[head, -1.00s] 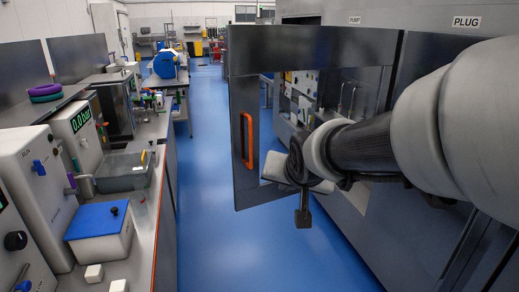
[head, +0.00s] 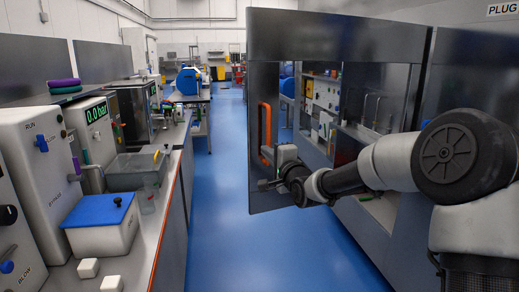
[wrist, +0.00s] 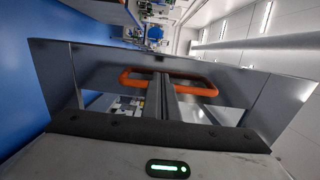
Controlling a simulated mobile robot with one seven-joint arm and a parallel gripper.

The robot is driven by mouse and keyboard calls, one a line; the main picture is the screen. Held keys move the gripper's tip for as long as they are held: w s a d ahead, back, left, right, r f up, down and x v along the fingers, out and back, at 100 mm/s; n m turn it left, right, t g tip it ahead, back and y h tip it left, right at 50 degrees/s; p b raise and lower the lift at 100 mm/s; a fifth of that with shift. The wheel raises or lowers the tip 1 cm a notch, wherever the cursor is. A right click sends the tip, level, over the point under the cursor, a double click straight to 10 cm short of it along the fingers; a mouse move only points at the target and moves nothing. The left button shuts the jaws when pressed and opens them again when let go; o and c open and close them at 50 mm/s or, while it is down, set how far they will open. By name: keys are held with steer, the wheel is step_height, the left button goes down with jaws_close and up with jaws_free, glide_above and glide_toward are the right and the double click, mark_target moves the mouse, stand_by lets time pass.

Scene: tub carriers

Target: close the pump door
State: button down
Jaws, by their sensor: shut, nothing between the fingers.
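The pump door (head: 340,45), a grey frame with a large window, stands open, swung out into the aisle. Its orange D-shaped handle (head: 264,132) is upright on the door's left side. In the wrist view the shut, empty fingers (wrist: 161,78) overlap the middle of the orange handle (wrist: 195,80), with the door (wrist: 75,65) behind. I cannot tell whether they touch the handle.
The cabinet interior (head: 345,130), with shelves and equipment, shows through the door's window. A bench on the left carries instruments, a blue-lidded box (head: 103,225) and a clear tub (head: 135,170). The blue floor (head: 235,220) of the aisle is clear.

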mark_target(255, 142)
steer(key=x, duration=0.7)
steer(key=shift+b, duration=0.35)
steer(key=shift+a, duration=0.1)
